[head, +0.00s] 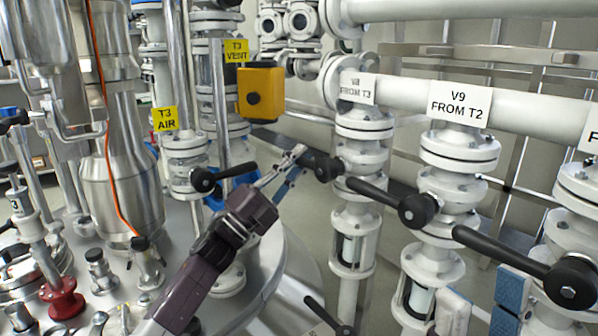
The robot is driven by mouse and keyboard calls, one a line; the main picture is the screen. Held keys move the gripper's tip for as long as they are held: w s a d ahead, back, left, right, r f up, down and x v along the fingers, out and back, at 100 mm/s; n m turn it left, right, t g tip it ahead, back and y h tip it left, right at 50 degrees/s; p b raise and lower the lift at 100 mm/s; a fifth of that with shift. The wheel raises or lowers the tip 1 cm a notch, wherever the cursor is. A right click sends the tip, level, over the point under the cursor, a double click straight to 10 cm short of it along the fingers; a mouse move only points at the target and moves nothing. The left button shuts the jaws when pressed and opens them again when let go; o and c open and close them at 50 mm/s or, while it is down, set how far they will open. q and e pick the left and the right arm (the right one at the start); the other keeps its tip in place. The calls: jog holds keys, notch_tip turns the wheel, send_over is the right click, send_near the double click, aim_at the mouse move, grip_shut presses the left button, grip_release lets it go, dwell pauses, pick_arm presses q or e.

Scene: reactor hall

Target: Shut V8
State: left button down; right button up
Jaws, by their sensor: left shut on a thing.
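The V8 valve is a white flanged valve (364,150) under the label "V8 FROM T3" (357,88). Its black handle (328,168) points left, toward my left gripper. My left gripper (297,160) comes up from the lower left and is shut on the end of that handle; the fingers partly hide the handle's tip. At the bottom right, two pale blue-padded fingers of my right gripper (482,300) show, spread apart with nothing between them. They are in front of the lower pipes, below the V9 handle.
The V9 valve's black handle (416,210) points left, close to V8's. Another black handle (572,283) is further right. A yellow box (261,93) and the T3 AIR valve (203,180) stand left of V8. A steel vessel with fittings (120,195) fills the left.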

pick_arm(q)
jog(key=shift+a+r+m, duration=0.1)
jog(key=shift+r+m, duration=0.4)
jog(key=c, duration=1.8)
grip_release()
jog(key=shift+f, duration=0.1)
jog(key=shift+c, duration=0.2)
jog(key=shift+g+h, duration=0.3)
jog(key=shift+g, duration=0.1)
jog(key=shift+f, duration=0.15)
jog(key=shift+s+a+f, duration=0.1)
jog(key=shift+s+f, duration=0.05)
jog(key=v, duration=1.1)
jog(key=shift+s+a, duration=0.15)
